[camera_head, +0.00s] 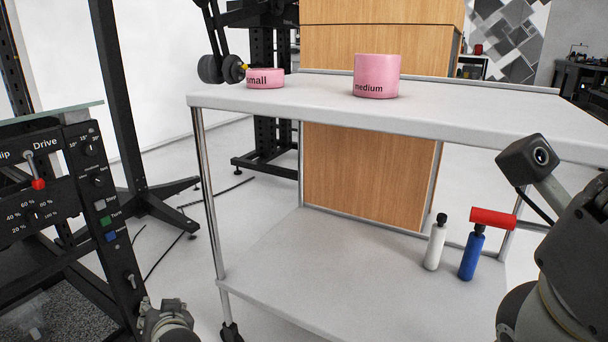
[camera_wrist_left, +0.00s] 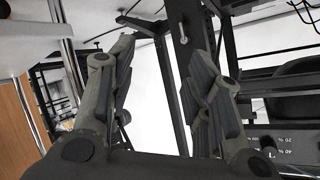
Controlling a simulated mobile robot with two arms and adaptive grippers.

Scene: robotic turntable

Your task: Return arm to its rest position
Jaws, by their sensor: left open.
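My left gripper (camera_head: 165,322) shows only in part at the bottom edge of the head view, low between the control panel and the cart. In the left wrist view the same gripper (camera_wrist_left: 160,65) has its two grey fingers spread apart with nothing between them. My right arm fills the lower right of the head view, with its wrist camera (camera_head: 530,158) at the top; its gripper fingers do not show.
A grey cart (camera_head: 450,120) carries pink containers marked small (camera_head: 265,78) and medium (camera_head: 377,76). A black control panel (camera_head: 75,225) stands at left.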

